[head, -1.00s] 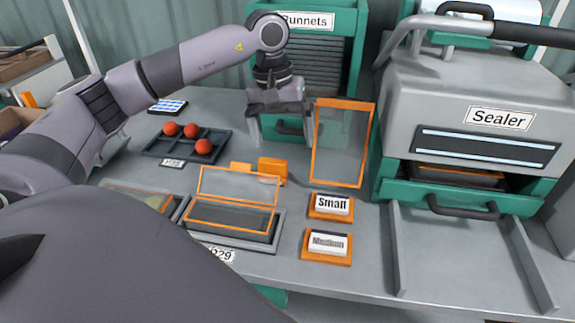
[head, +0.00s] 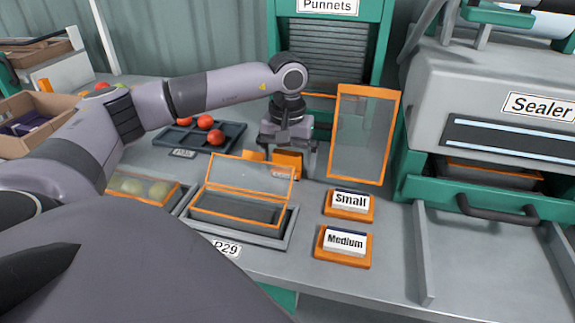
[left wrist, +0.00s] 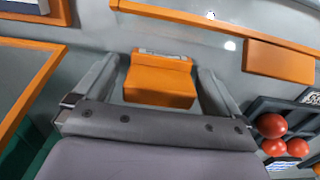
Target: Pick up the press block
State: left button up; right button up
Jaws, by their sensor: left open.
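The orange block that I take to be the press block (head: 288,160) stands on the bench behind the orange-framed clear lid (head: 250,178). In the left wrist view the block (left wrist: 160,82) lies between my two fingers, with a gap on each side. My left gripper (head: 286,152) is open and lowered around the block, pointing down. The gripper (left wrist: 157,74) also shows open in the left wrist view. The gripper hides part of the block in the head view. My right gripper is not in view.
A dark tray with red tomatoes (head: 204,123) is behind to the left. A tall orange-framed panel (head: 364,135) stands close to the right. Small (head: 350,200) and Medium (head: 344,241) blocks sit in front. The sealer (head: 490,120) is at right.

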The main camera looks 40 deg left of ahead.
aim_at(287, 153)
pick_arm(q)
jog(key=shift+f, duration=0.1)
jog(key=shift+c, duration=0.3)
jog(key=c, duration=1)
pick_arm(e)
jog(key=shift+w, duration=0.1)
pick_arm(q)
notch_tip(287, 153, up, 20)
jog(key=p, duration=0.4)
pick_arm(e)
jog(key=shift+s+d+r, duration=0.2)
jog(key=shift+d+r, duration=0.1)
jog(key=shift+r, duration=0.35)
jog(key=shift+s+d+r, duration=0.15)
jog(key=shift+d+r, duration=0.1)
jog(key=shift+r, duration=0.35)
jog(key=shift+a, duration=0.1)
